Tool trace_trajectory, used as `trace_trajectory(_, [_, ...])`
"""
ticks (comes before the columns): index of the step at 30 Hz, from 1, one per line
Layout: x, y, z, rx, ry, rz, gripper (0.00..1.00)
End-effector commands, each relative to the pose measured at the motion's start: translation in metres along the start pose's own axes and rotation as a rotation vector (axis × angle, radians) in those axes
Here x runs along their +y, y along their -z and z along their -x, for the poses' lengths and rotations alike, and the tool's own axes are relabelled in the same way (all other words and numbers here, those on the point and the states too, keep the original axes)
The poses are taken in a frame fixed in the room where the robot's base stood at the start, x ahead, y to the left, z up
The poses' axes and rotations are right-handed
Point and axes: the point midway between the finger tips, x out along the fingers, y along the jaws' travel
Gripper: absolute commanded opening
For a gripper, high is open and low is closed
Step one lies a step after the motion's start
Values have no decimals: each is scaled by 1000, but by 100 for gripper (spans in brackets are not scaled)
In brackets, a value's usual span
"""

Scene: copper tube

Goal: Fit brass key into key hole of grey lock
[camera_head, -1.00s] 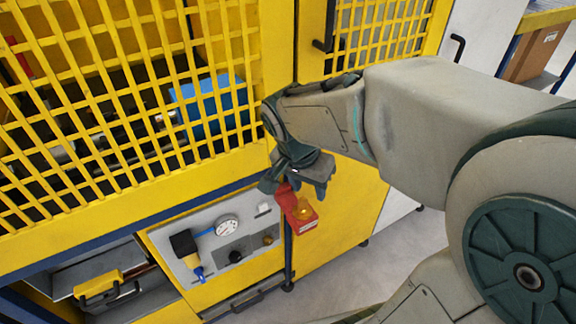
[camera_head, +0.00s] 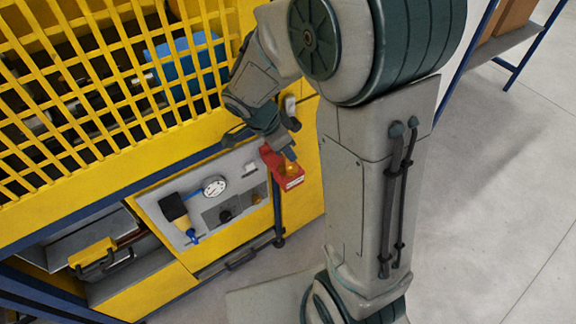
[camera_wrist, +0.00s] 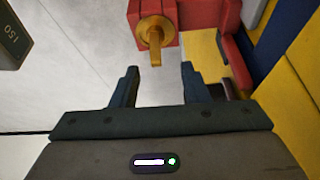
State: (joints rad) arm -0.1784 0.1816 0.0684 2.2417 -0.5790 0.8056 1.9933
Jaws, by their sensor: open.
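A brass key (camera_wrist: 154,38) with a round collar and a bar-like end sits in a red block in the wrist view. It shows in the head view as a small golden spot (camera_head: 291,169). My gripper (camera_wrist: 158,76) is open and empty, its two dark fingers apart, with the key's end just beyond and between the fingertips. In the head view my gripper (camera_head: 284,142) is just above the red block. I cannot pick out the grey lock or its key hole with certainty.
The red block (camera_head: 272,160) stands by the right end of a grey panel (camera_head: 240,188) with a gauge (camera_head: 214,187). Yellow mesh guarding (camera_head: 100,100) is behind. A grey piece marked 150 (camera_wrist: 14,38) is at the wrist view's upper left.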

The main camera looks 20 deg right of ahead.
Motion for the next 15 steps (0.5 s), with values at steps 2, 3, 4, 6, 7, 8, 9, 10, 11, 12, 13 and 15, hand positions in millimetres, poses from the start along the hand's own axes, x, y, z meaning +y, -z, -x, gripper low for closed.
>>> trace_trajectory(2, [1,0,-7,0,-3,2,41])
trace_trajectory(3, [1,0,-9,0,-1,2,41])
trace_trajectory(4, [1,0,-10,0,-1,2,41])
trace_trajectory(6, [1,-1,-15,0,-3,2,41])
trace_trajectory(7, [2,-1,-18,-1,-4,2,41])
trace_trajectory(8, [2,-2,-21,-1,-4,3,41])
trace_trajectory(9, [3,-3,-26,-1,-5,3,41])
trace_trajectory(10, [4,-4,-31,-1,-6,3,41])
trace_trajectory(11, [5,-4,-36,-1,-6,4,41])
trace_trajectory(12, [5,-5,-41,-2,-5,3,41])
trace_trajectory(13, [5,-5,-45,-1,-5,3,41])
trace_trajectory(15, [4,-5,-54,-1,-3,2,41])
